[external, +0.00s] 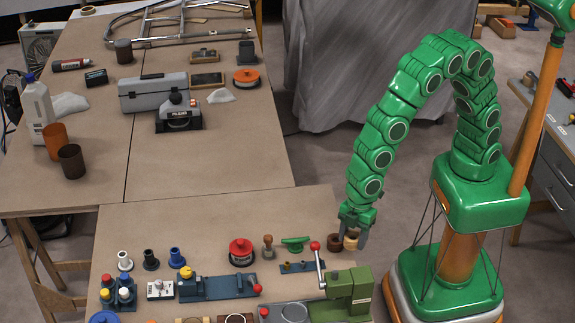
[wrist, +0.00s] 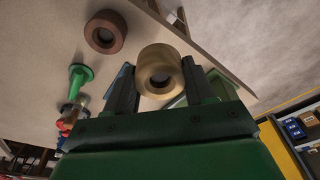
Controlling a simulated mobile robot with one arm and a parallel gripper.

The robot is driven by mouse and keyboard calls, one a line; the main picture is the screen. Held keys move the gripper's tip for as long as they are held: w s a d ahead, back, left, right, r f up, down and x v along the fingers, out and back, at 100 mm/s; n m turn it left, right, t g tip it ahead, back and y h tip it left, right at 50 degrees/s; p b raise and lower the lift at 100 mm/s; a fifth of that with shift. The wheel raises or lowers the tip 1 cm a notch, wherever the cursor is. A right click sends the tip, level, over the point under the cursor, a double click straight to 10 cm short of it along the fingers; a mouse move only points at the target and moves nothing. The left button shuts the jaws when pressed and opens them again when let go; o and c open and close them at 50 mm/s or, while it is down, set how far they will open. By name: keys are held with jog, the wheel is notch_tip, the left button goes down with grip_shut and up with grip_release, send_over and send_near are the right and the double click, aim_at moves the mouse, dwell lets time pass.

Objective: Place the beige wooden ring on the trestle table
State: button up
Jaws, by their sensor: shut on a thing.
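The beige wooden ring (wrist: 160,53) sits between the two fingers of my gripper (wrist: 158,84), which is shut on it. In the external view the beige ring (external: 352,242) shows at the tip of my gripper (external: 354,236), by the right edge of the near table (external: 215,214). Whether it touches the tabletop cannot be told. A brown ring (external: 335,242) stands just left of it and also shows in the wrist view (wrist: 97,23). A larger table (external: 235,155) with wooden trestle legs (external: 42,262) stands behind and left.
The larger table carries a grey case (external: 150,95), a bottle (external: 36,105) and a metal frame (external: 175,30). Its front right part is clear.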

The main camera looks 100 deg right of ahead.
jog(key=s+d+r, duration=0.4)
jog(key=s+r, duration=0.1)
jog(key=s, duration=0.4)
jog(key=shift+s+d+r, duration=0.2)
jog(key=shift+d+r, duration=0.1)
jog(key=shift+r, duration=0.05)
